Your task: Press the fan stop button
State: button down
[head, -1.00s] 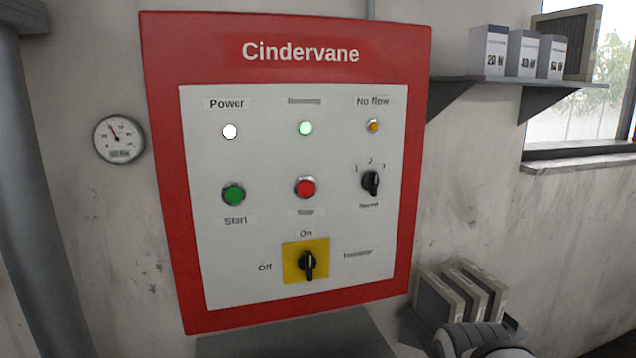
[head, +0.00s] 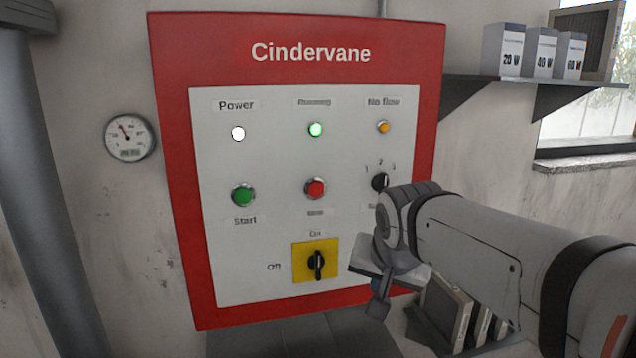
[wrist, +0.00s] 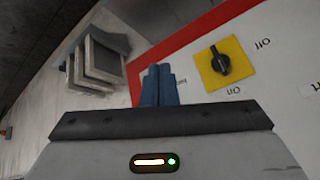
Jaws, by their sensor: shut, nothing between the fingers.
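The red stop button (head: 315,188) is on the white face of the red-framed Cindervane panel (head: 170,200), right of the green start button (head: 243,195). Its label is blurred. The power lamp (head: 238,134) glows white and the running lamp (head: 315,130) glows green. My gripper (head: 379,306) is shut and empty, in front of the panel's lower right, below and right of the red button and apart from it. In the wrist view its blue fingers (wrist: 158,84) lie together; the red button is not seen there.
A yellow isolator plate with a black knob (head: 315,262) sits below the red button. Several framed filters (head: 450,312) stand at lower right, below a shelf (head: 500,82) with boxes. A gauge (head: 128,138) hangs at left.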

aim_at(321, 190)
jog(key=w+a+r+m+t, duration=0.1)
jog(key=w+a+r, duration=0.2)
jog(key=r, duration=0.2)
jog(key=w+a+r+m+t+y+p, duration=0.1)
jog(key=w+a+r, duration=0.1)
jog(key=a+r, duration=0.2)
jog(key=shift+w+a+r, duration=0.2)
jog(key=shift+w+r, duration=0.2)
jog(key=shift+r, duration=0.15)
jog(key=shift+w+a+p, duration=0.4)
jog(key=shift+w+p, duration=0.25)
jog(key=shift+w, duration=0.75)
jog(key=shift+w+a+p, duration=0.4)
jog(key=shift+w+p, duration=0.3)
jog(key=shift+w, duration=0.75)
jog(key=shift+w+a+p, duration=0.4)
jog(key=shift+w+p, duration=0.25)
jog(key=shift+w, duration=0.75)
jog(key=shift+w, duration=0.1)
jog(key=shift+w+a, duration=0.1)
jog(key=shift+w, duration=0.35)
